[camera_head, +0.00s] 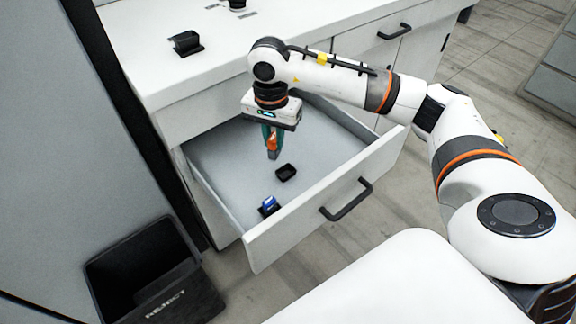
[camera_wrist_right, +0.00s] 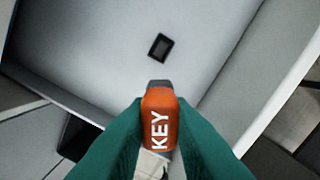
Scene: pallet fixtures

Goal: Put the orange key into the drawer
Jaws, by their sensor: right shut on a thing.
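The orange key (camera_head: 273,146) hangs from my right gripper (camera_head: 269,134), which is shut on it and points down over the open drawer (camera_head: 224,160). The right wrist view shows the key (camera_wrist_right: 159,125) with white letters "KEY" between the green fingers of the gripper (camera_wrist_right: 160,130). The key is above the drawer floor (camera_wrist_right: 120,45) and appears clear of it. A small black empty holder (camera_head: 286,172) lies on the drawer floor; it also shows in the right wrist view (camera_wrist_right: 160,47). My left gripper is not in view.
A blue item in a black holder (camera_head: 269,205) sits near the drawer's front left corner. A black bin marked "REJECT" (camera_head: 150,275) stands on the floor at the lower left. Another black holder (camera_head: 186,43) sits on the white counter (camera_head: 150,70).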

